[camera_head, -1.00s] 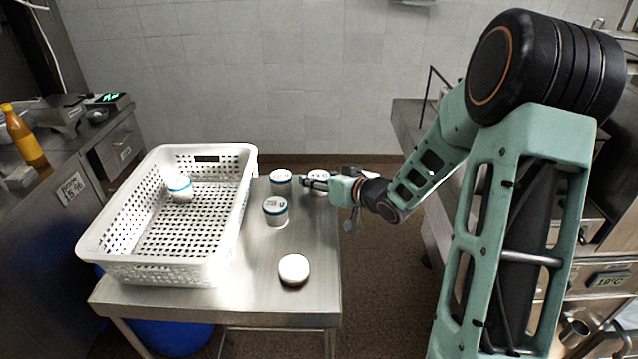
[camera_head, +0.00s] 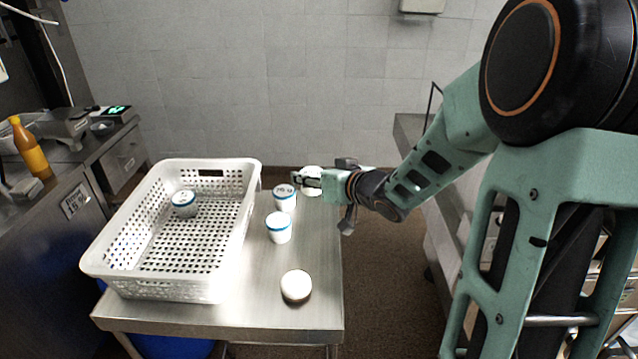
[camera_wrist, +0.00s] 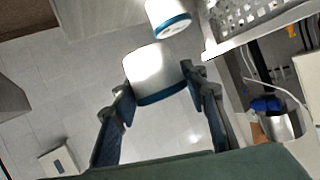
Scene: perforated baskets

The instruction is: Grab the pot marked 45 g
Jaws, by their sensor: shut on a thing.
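My gripper (camera_head: 303,179) is at the far end of the steel table and is shut on a white pot (camera_head: 313,173), which it seems to hold above the tabletop. In the wrist view the held pot (camera_wrist: 152,70) sits between my two fingers (camera_wrist: 163,84), its blue band showing; I cannot read its marking. Another pot (camera_head: 278,229) stands nearer. A third white pot (camera_head: 296,286) stands near the front. I cannot make out 45 g on any.
A white perforated basket (camera_head: 215,288) fills the table's left side and holds one pot (camera_head: 184,204). The steel table (camera_head: 250,315) is bare at its front. A counter (camera_head: 60,185) with an orange bottle (camera_head: 30,148) stands left. A tiled wall is behind.

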